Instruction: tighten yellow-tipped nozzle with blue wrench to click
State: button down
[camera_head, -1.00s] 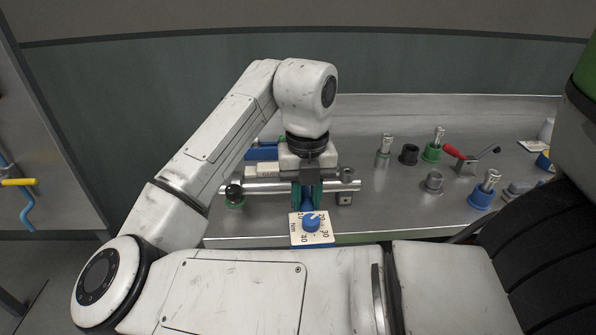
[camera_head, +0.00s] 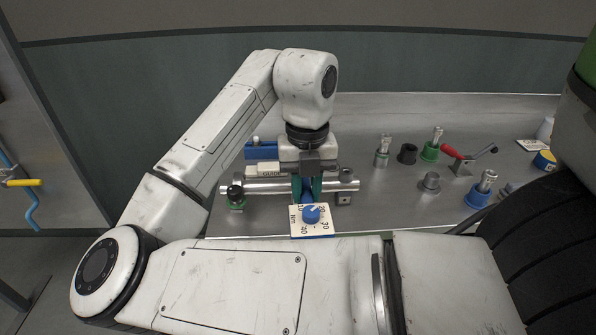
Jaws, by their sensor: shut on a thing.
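My gripper (camera_head: 308,187) points down over the front of the bench, its green fingers shut on a blue piece (camera_head: 307,190), which I take for the blue wrench. Most of it is hidden by the fingers. Just in front and below is a pale plate marked in Nm (camera_head: 298,228) with a blue knob (camera_head: 311,214); whether it belongs to the wrench I cannot tell. I cannot make out a yellow-tipped nozzle.
Metal fittings on the steel bench (camera_head: 385,215) include one on a green base (camera_head: 430,151) and one on a blue base (camera_head: 478,195).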

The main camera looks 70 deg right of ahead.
jog(key=shift+r, duration=0.1)
jog(key=shift+r+p, duration=1.7)
jog(key=shift+r, duration=0.25)
jog(key=shift+f, duration=0.15)
jog(key=shift+f+b, duration=2.9)
jog(key=shift+f, duration=0.65)
jog(key=shift+f+b, duration=0.85)
jog(key=shift+f, duration=0.25)
jog(key=c, duration=1.4)
grip_release()
grip_shut()
